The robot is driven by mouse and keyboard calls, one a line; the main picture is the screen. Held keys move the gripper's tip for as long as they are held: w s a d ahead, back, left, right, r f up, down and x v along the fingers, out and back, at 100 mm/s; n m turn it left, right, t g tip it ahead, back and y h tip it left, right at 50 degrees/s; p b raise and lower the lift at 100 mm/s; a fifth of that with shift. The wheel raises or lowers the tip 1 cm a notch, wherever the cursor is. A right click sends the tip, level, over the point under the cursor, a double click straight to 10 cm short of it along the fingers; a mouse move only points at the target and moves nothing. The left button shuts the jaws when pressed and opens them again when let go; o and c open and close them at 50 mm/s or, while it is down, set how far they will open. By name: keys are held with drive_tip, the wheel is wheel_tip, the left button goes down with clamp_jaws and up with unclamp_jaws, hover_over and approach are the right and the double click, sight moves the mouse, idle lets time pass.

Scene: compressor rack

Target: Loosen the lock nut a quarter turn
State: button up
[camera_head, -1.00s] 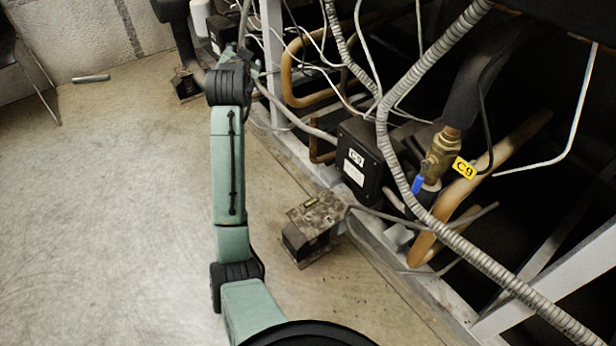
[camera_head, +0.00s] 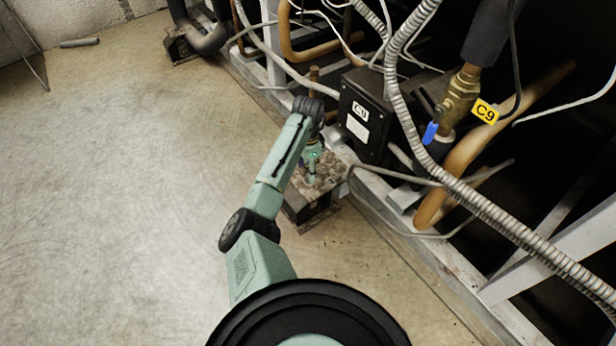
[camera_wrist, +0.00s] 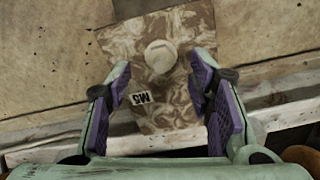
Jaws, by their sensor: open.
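The lock nut seems to be the pale, rounded fastener (camera_wrist: 160,57) on top of a mottled brown mount block (camera_wrist: 178,103) in the wrist view; its flats are too unclear to tell. A white "M5" label (camera_wrist: 141,98) lies on the block below it. My gripper (camera_wrist: 161,72) is open, with its purple-padded fingers apart over the block. The fastener shows between the fingertips, slightly beyond them, with a gap on each side. In the head view my gripper is above the mount block (camera_head: 335,168) on the floor, and my arm hides the fastener there.
A ribbed conduit (camera_head: 480,208), a brass valve with a blue handle (camera_head: 458,100) and pipes crowd the right.

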drive_tip(key=shift+f+b, duration=0.35)
drive_tip(key=shift+f, duration=1.75)
drive_tip(key=shift+c, duration=0.3)
clamp_jaws()
